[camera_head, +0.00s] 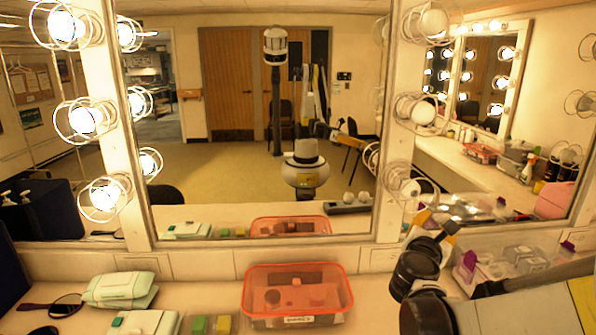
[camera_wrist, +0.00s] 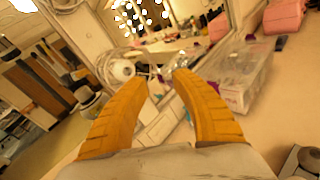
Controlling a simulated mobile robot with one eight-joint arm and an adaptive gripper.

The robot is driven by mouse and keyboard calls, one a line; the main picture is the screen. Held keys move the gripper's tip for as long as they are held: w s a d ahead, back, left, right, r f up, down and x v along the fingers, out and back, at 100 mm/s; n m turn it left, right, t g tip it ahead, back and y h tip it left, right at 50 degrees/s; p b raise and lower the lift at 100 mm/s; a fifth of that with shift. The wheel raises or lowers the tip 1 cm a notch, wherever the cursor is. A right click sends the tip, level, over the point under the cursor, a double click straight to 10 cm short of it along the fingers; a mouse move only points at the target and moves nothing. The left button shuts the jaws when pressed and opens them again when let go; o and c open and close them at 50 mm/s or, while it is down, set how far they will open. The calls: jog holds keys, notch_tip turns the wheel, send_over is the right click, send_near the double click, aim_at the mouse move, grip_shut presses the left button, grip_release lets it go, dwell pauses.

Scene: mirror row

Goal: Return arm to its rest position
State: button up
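My gripper (camera_wrist: 162,82) shows in the wrist view as two ridged orange fingers that curve toward each other. A gap is visible between their tips and nothing is held there. In the head view my arm (camera_head: 418,270) enters from the right edge, with dark joints and yellow parts, above the right part of the counter. Its yellow end is raised in front of the mirror frame, beside a clear box (camera_head: 520,262). The fingers are too small there to make out well.
A red clear bin (camera_head: 297,318) stands on the counter. Left of it are green and yellow blocks (camera_head: 200,325), pale green packs (camera_head: 120,288) and a hand mirror (camera_head: 64,305). Lit bulbs (camera_head: 86,119) line the mirror frame. The mirror reflects my body.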

jog(key=s+a+f+m+g+y, duration=0.2)
jog(key=s+a+f+m+y, duration=0.1)
jog(key=s+a+m, duration=0.3)
jog(key=s+a+f+m+g+y, duration=0.2)
jog(key=s+a+f+m+y, duration=0.1)
jog(key=s+a+m, duration=0.4)
jog(key=s+a+f+m+g+y, duration=0.2)
jog(key=s+a+m, duration=0.4)
jog(key=s+m, duration=0.6)
jog(key=shift+s+a+f+y, duration=0.15)
jog(key=shift+s+f+y, duration=0.5)
jog(key=shift+y, duration=0.55)
